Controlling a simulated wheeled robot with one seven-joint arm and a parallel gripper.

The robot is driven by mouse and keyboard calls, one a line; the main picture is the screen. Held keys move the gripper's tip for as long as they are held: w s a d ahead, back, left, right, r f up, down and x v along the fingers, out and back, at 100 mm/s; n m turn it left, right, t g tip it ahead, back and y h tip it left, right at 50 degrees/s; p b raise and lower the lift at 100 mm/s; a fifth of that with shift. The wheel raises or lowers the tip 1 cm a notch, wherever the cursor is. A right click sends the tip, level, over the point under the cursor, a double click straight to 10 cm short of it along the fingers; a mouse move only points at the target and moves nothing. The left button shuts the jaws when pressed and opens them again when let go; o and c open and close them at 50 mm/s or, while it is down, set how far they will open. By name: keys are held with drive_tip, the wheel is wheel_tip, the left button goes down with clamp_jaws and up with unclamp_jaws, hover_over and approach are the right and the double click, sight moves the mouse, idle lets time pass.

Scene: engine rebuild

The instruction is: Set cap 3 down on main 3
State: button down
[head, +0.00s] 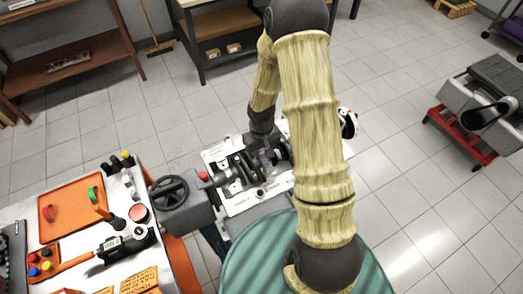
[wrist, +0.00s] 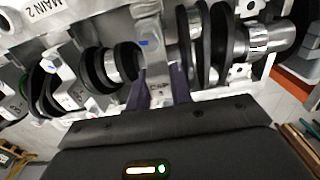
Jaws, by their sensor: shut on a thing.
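My gripper (wrist: 160,92) is shut on a silver bearing cap (wrist: 154,65), held between its two dark purple fingers. The letters "CAP" show on the cap's near face; its number is not readable. The cap is over the crankshaft (wrist: 205,45), between dark crank webs; I cannot tell whether it touches the seat below. The engine block (wrist: 90,22) carries a "MAIN 2" label at upper left; no "MAIN 3" label is readable. In the head view my gripper (head: 264,156) is over the block (head: 238,203), and the held cap is not clear there.
Another silver cap with a blue mark (wrist: 62,78) sits on the crankshaft to the left. A bench at left holds an orange tray (head: 62,222), a power tool (head: 122,243) and small parts. A handwheel (head: 170,192) stands beside the block. A grey-and-red engine stand (head: 460,135) is at right.

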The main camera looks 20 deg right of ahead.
drive_tip(key=shift+f+b, duration=0.35)
drive_tip(key=shift+f, duration=0.1)
idle(0.3)
drive_tip(key=c, duration=1.5)
unclamp_jaws()
drive_tip(key=shift+r+p, duration=1.3)
drive_tip(key=shift+r, duration=0.25)
drive_tip(key=o, duration=0.6)
